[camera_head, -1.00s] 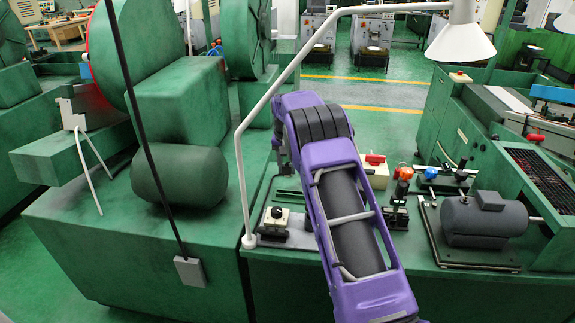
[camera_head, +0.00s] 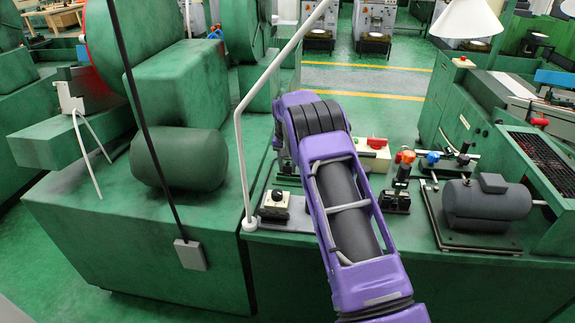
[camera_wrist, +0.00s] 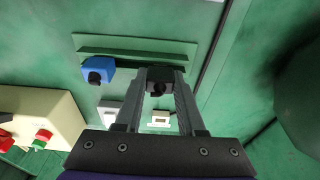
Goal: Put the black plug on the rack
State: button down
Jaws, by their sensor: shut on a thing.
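My gripper (camera_wrist: 160,76) is shut on the black plug (camera_wrist: 157,88) in the wrist view, with the plug between the fingertips. The rack (camera_wrist: 140,45) is a green panel with dark rails, beyond the fingertips in that view. A blue plug (camera_wrist: 98,69) sits at the rack's left part. The held black plug overlaps the lower right part of the rack in the picture; whether it touches cannot be told. In the head view my purple arm hides the gripper and the plug.
A cream box (camera_wrist: 35,115) with red and green buttons stands left in the wrist view. A small white-cream device (camera_wrist: 160,118) shows between the fingers. In the head view, a grey motor (camera_head: 487,205) stands right and a white lamp pole (camera_head: 240,155) rises left of my arm.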

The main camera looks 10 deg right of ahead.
jog(key=shift+c, duration=2.2)
grip_release()
